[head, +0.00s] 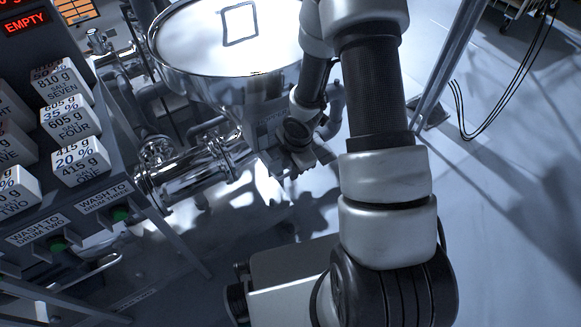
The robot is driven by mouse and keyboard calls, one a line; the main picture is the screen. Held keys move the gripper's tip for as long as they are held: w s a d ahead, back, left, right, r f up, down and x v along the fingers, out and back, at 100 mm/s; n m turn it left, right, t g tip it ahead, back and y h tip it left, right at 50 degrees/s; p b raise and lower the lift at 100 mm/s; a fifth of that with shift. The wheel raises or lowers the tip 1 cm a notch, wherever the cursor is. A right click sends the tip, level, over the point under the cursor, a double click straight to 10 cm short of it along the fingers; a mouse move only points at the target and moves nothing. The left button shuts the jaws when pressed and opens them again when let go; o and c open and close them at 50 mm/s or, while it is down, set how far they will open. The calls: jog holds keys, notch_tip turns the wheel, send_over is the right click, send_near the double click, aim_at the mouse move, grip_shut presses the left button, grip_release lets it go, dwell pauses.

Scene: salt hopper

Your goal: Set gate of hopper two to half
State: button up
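A round steel hopper (163,62) stands at the top centre, with a bright white top that bears a dark square outline. No number that marks it as hopper two is readable. Its body narrows downward behind my arm, above shiny steel pipework (190,172). My arm reaches over from the right and bends down, so that my gripper (283,168) is low beside the hopper's right underside. The fingers are small, dark and partly hidden by the wrist, so their opening and any contact cannot be told. I cannot make out the gate or its setting.
A dark panel at left carries a red EMPTY display (25,23) and several white labelled salt blocks (80,160). Below are green buttons (120,213) marked for washing to drums two and three. A metal post (450,65) and hanging black cables (500,95) are at right; floor there is mostly clear.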

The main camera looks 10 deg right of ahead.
jog(key=s+d+r+p, duration=0.1)
jog(key=s+r+p, duration=0.2)
jog(key=r+p, duration=0.5)
notch_tip(320, 180, up, 8)
jog(key=shift+r, duration=0.2)
